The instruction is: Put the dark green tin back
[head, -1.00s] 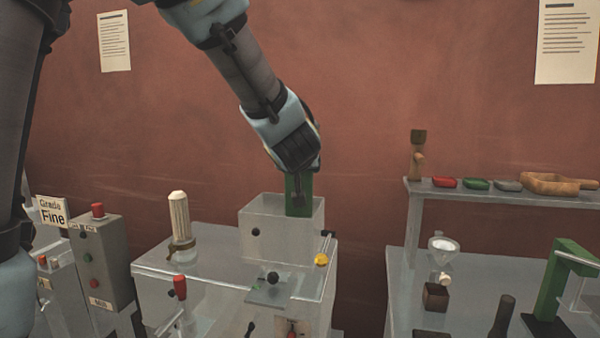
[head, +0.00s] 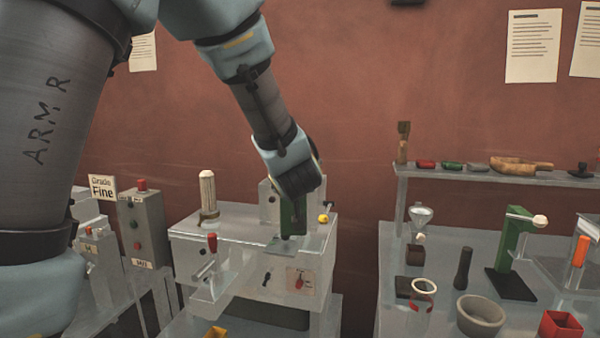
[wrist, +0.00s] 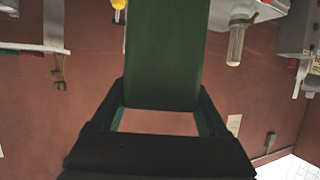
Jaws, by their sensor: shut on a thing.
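My gripper (head: 294,199) is shut on the dark green tin (head: 293,219). The tin hangs below my gripper, in front of the pale box (head: 268,203) on top of the filling machine. In the wrist view the tin (wrist: 165,50) fills the upper middle, between the two fingers. The tin's lower end is close to a small plate on the machine's front; I cannot tell whether it touches.
The filling machine (head: 225,250) carries a pale cylinder (head: 208,190) and a red-knobbed lever (head: 212,243).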

